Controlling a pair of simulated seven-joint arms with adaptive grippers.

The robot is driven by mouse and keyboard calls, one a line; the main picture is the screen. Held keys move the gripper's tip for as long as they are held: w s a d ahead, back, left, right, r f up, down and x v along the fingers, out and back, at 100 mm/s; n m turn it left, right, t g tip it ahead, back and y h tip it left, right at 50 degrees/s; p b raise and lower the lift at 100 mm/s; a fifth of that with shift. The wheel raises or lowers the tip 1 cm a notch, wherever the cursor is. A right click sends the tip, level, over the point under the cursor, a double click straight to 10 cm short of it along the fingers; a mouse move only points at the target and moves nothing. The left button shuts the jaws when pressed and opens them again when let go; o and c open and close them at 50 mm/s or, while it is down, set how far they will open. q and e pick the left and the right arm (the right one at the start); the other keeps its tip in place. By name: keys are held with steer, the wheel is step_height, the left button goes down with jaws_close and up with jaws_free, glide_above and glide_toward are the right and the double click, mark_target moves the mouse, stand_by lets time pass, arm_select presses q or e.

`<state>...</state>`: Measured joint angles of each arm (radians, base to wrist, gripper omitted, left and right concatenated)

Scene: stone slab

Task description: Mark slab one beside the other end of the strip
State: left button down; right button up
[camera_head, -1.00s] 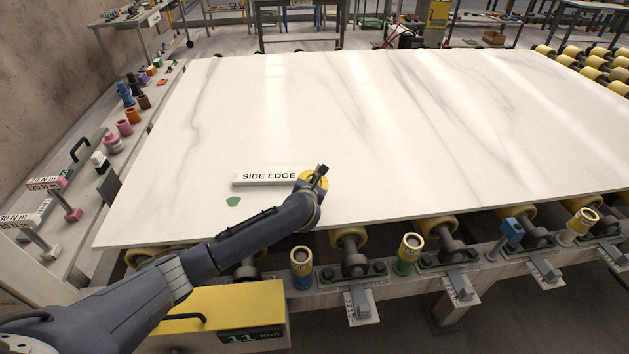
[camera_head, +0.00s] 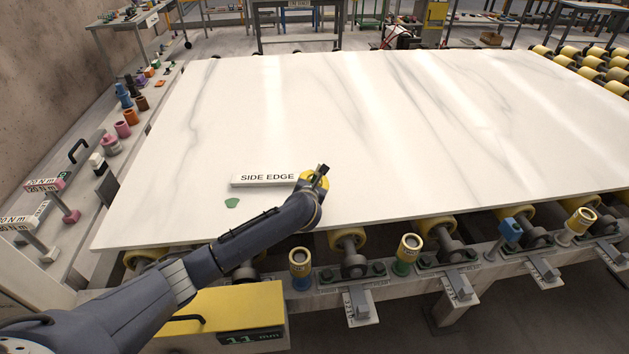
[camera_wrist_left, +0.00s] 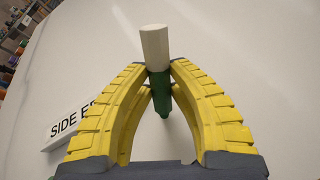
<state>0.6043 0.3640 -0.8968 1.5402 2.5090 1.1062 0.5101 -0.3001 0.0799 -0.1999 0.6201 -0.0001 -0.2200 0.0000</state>
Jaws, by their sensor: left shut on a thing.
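The white veined slab (camera_head: 400,120) lies flat on rollers. A white strip (camera_head: 250,181) lettered "SIDE EDGE" lies near its front left; it also shows in the left wrist view (camera_wrist_left: 58,138), partly hidden by the finger. A small green patch (camera_head: 232,203) is on the slab just in front of the strip's left end. My left gripper (camera_head: 318,178), with yellow fingers, is at the strip's right end. It is shut on a marker with a white section (camera_wrist_left: 155,45) and a green section (camera_wrist_left: 158,95). I cannot tell whether the marker touches the slab. My right gripper is not in view.
Yellow rollers and a metal rail with coloured sockets (camera_head: 410,248) run along the front edge. A yellow box (camera_head: 225,307) reading "11 mm" stands at the front left. Tools and coloured cups (camera_head: 122,129) line the left bench. The slab's middle and right are clear.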

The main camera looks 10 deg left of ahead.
mark_target(320, 166)
arm_select(q)
steer(key=shift+w+d, duration=0.65)
steer(key=shift+w, duration=0.15)
stand_by(2.3)
steer(key=shift+r, duration=3.5)
steer(key=shift+f, duration=0.1)
